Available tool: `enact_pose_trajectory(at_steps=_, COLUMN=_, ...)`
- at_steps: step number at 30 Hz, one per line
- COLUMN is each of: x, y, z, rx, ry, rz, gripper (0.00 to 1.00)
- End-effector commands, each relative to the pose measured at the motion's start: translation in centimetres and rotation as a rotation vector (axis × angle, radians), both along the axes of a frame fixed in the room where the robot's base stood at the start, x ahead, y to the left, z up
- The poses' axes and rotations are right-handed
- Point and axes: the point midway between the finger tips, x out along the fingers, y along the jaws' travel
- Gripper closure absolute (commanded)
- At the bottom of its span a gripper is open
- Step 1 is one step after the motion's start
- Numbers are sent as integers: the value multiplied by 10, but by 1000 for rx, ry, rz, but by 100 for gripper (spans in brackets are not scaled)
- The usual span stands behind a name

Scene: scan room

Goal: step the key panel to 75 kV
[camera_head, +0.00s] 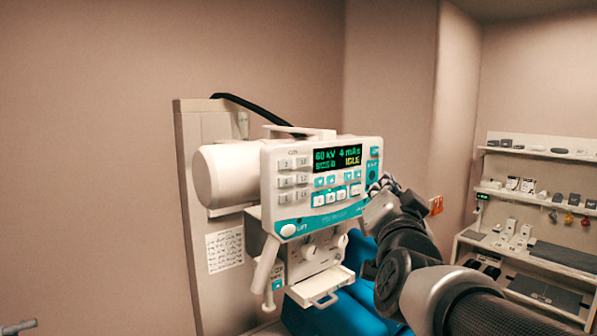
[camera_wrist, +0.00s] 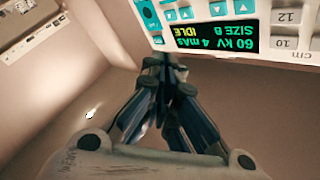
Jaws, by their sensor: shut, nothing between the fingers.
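The white and teal key panel (camera_head: 300,218) is fixed to the front of a white machine. Its display (camera_head: 338,158) reads 60 kV, 4 mAs and IDLE, and in the wrist view the display (camera_wrist: 215,38), upside down, also shows SIZE B. Small teal arrow keys (camera_head: 332,180) sit below the display, with a row of pale keys (camera_head: 336,195) under them. My gripper (camera_head: 383,184) is at the panel's right edge. In the wrist view my gripper (camera_wrist: 165,62) has its fingers together, empty, tips near the panel's edge. Whether they touch it is unclear.
A small white tray (camera_head: 318,287) and a blue seat (camera_head: 363,292) are below. Shelves (camera_head: 545,190) with small items stand at right.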

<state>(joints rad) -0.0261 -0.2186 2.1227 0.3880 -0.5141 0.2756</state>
Motion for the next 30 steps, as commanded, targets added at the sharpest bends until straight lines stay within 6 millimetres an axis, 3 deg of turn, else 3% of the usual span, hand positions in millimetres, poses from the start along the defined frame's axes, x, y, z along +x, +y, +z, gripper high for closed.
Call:
enact_pose_trajectory(at_steps=11, x=3, y=3, z=0, rx=-1, ry=2, rz=2, gripper=100)
enact_pose_trajectory(at_steps=30, x=64, y=48, z=-1, rx=-1, ry=3, rz=3, gripper=100)
